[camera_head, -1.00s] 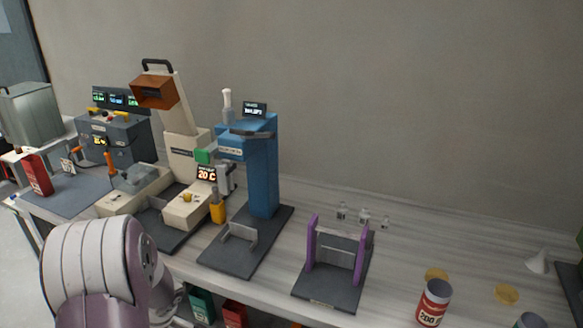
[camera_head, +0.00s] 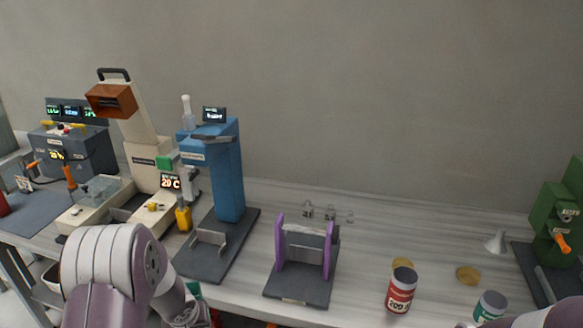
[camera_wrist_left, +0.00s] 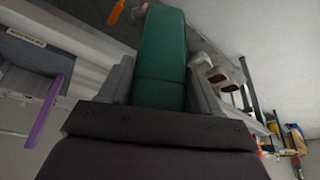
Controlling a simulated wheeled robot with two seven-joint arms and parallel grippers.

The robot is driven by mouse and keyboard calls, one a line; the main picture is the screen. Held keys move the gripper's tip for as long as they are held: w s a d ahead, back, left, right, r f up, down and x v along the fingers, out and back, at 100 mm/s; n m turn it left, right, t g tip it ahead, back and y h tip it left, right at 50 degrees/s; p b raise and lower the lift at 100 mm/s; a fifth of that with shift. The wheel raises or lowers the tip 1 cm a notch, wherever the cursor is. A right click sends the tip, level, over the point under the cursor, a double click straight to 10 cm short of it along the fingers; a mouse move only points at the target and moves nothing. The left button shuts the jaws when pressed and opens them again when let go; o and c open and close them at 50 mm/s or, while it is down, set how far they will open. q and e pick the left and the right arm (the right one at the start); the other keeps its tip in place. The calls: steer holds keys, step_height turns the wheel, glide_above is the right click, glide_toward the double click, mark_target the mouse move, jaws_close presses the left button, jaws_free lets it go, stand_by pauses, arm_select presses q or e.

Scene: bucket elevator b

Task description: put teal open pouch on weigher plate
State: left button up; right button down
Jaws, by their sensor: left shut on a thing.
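In the left wrist view the teal pouch (camera_wrist_left: 162,45) stands out between the two grey fingers of my left gripper (camera_wrist_left: 161,84), which is shut on it. In the head view my left arm covers the bench's front edge at lower left, and the gripper's fingers are not clear there. A small teal patch (camera_head: 193,291) shows beside the arm; I cannot tell whether it is the held pouch. I cannot make out for sure which surface is the weigher plate. My right gripper is not in view.
A blue column machine (camera_head: 229,170) with a dark base stands mid-bench. Right of it is a stand with purple posts (camera_head: 279,243). Red (camera_head: 400,290) and teal (camera_head: 490,306) cans, yellow discs (camera_head: 468,275) and a green machine (camera_head: 562,220) are farther right.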

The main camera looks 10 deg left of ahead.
arm_select(q)
steer(key=d+f+m+h, duration=0.1)
steer(key=d+f+m, duration=0.1)
steer(key=d, duration=0.4)
steer(key=w+d+f+m, duration=0.1)
steer(key=d+f+m, duration=0.1)
steer(key=d, duration=0.5)
steer(key=shift+w+d+m+h, duration=0.15)
steer(key=shift+w+m+h, duration=0.05)
steer(key=shift+m+h, duration=0.2)
